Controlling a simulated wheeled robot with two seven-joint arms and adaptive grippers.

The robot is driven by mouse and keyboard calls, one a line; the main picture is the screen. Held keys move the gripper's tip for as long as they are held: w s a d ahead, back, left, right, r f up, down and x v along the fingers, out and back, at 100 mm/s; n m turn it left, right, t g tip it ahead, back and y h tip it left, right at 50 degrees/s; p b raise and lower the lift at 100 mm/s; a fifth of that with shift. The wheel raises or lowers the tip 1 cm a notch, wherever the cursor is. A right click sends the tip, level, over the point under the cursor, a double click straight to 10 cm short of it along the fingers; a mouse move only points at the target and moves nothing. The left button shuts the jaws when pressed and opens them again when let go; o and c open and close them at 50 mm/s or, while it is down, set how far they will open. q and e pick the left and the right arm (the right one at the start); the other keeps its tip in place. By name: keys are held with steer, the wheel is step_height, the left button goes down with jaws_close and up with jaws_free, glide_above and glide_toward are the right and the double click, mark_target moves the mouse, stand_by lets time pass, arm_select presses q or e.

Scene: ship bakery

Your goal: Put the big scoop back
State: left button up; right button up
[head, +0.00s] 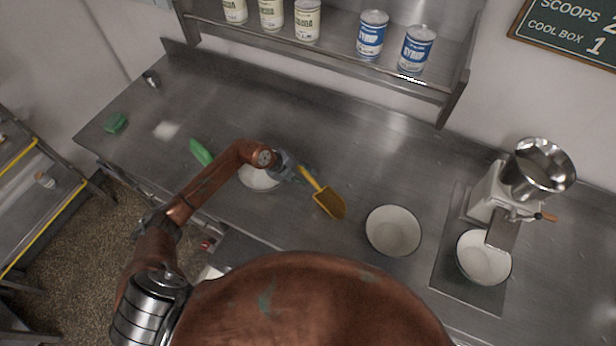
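A yellow scoop (330,201) shows in the head view, its handle end at the fingertips of my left gripper (296,172). The gripper appears shut on the handle, though the fingers are small and partly hidden. The scoop's bowl points down and to the right, over the steel counter. Whether it touches the counter I cannot tell. A white bowl (258,181) is partly hidden under my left arm. A green handle-like thing (200,151) is left of that bowl, partly behind my arm. My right gripper is not in view.
An empty white bowl (393,231) stands right of the scoop. A mill (492,190) with a steel hopper has another bowl (483,258) under it. A green block (115,123) lies at the left. Tins stand on the shelf (330,58). The counter's back middle is clear.

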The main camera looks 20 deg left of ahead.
arm_select(q)
steer(key=v, duration=1)
steer(key=shift+s+a+r+b, duration=0.2)
steer(key=shift+b, duration=0.25)
steer(key=shift+d, duration=0.1)
